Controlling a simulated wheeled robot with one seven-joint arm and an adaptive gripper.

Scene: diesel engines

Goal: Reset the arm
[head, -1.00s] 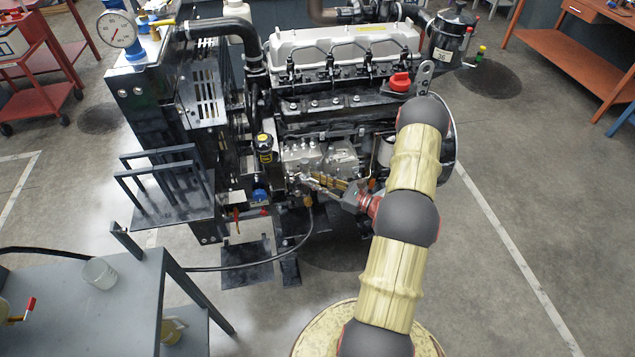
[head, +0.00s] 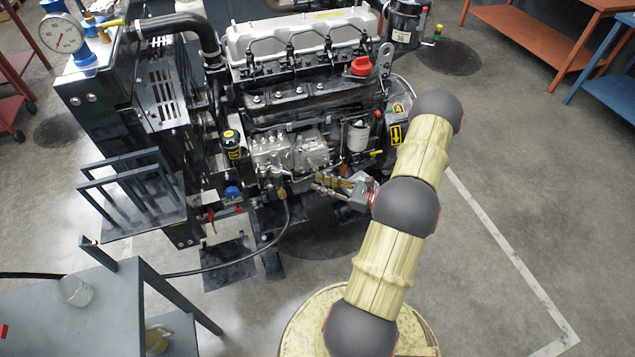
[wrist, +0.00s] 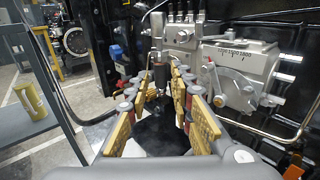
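My gripper (head: 330,182) is in front of the engine (head: 300,100), beside the silver fuel pump (head: 305,150) on its lower side. In the wrist view my gripper (wrist: 158,88) has its two yellow-padded fingers spread apart. No held object shows between the pads. A dark cylindrical fitting (wrist: 160,74) shows beyond and between the fingertips; I cannot tell how far away it is. The silver pump housing (wrist: 240,70) lies just to the right of the fingers. My arm is bent, coming up from the bottom of the head view.
A grey table (head: 80,320) with a translucent cup (head: 75,291) stands at lower left. A black hose (head: 235,262) runs from the engine toward it. A dial gauge (head: 62,36) sits on the engine stand. Open floor (head: 510,180) lies to the right.

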